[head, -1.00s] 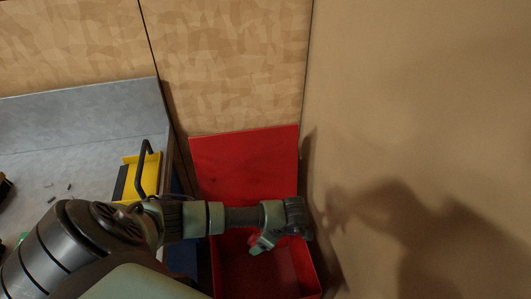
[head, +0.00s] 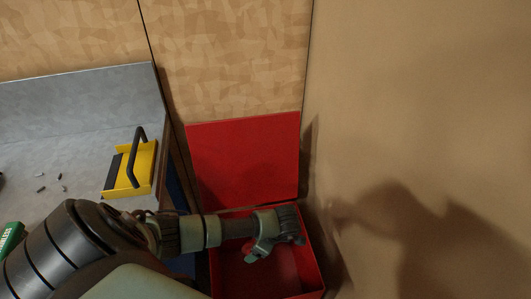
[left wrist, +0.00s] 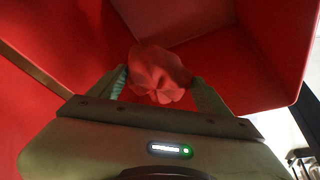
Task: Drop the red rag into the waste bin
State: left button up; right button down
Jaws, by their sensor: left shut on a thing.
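The red waste bin (head: 311,262) stands open on the floor at the lower middle of the head view, its red lid (head: 245,160) raised behind it. My left gripper (head: 262,252) is over the bin's opening, and in the left wrist view (left wrist: 160,78) its two fingers are shut on the crumpled red rag (left wrist: 158,75). The bin's red walls (left wrist: 225,65) surround the rag in that view. In the head view the rag is mostly hidden by the gripper. My right gripper is not in view.
A grey workbench (head: 60,150) stands left of the bin. It carries a yellow dustpan-like item with a black handle (head: 145,165), several small dark bits and a green box (head: 10,238). A tan wall (head: 420,120) rises close on the bin's right.

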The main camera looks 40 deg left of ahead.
pick_arm(q)
jog(key=o, duration=1.2)
jog(key=v, duration=0.7)
jog(key=shift+d+r, duration=0.2)
jog(key=shift+r, duration=0.2)
